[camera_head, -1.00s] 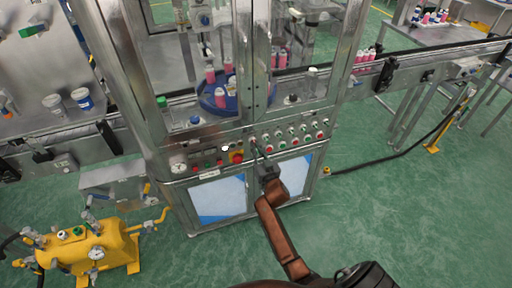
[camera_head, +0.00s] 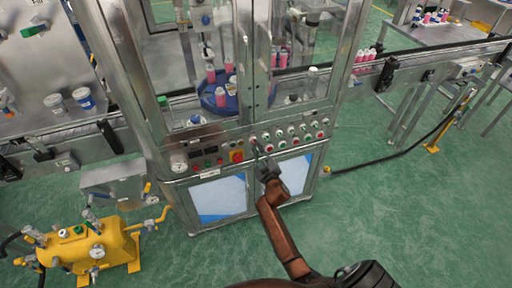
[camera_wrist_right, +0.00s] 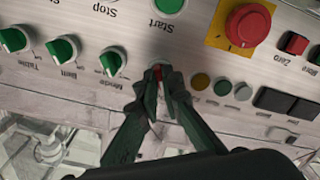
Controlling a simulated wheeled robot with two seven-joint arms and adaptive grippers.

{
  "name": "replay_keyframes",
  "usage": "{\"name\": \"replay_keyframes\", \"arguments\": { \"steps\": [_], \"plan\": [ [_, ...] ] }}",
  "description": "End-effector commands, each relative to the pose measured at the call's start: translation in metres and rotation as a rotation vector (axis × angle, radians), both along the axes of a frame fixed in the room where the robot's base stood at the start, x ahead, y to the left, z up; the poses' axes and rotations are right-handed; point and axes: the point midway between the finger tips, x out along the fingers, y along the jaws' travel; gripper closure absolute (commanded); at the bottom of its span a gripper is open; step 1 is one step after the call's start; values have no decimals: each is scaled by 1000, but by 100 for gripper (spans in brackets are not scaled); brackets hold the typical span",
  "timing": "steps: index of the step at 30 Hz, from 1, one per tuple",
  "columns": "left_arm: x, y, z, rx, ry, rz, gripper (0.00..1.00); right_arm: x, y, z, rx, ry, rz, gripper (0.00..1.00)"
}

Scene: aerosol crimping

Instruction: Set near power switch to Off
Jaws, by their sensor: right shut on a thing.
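The control panel (camera_head: 205,160) runs across the front of the steel machine. My right gripper (camera_head: 259,150) reaches up to it from below. In the right wrist view the gripper (camera_wrist_right: 158,78) is shut on a small red part (camera_wrist_right: 157,68) at the panel. The fingers hide most of that part, and I cannot read its label or its setting. The green Mode knob (camera_wrist_right: 113,60) is beside the fingers, and the green Start button (camera_wrist_right: 168,5) is beyond them. My left gripper is not in view.
A red emergency button on a yellow plate (camera_wrist_right: 240,27) and several small lamps (camera_wrist_right: 222,87) lie to the right of the fingers. Glass doors (camera_head: 246,60) rise above the panel. A yellow tank (camera_head: 95,248) stands at lower left. The green floor (camera_head: 390,200) at right is mostly open.

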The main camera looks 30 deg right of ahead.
Motion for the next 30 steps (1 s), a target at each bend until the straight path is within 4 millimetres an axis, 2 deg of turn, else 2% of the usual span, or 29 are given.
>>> {"name": "replay_keyframes", "arguments": {
  "steps": [12, 13, 20, 30],
  "plan": [
    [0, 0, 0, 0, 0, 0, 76, 0, 1, 0, -11, 3, 2, 100],
    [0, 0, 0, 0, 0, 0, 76, 0, 1, 0, -11, 3, 2, 92],
    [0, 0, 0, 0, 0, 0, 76, 0, 1, 0, -9, 2, 1, 76],
    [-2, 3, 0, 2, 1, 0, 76, -3, 1, -1, -9, 3, 1, 76]
  ]
}}
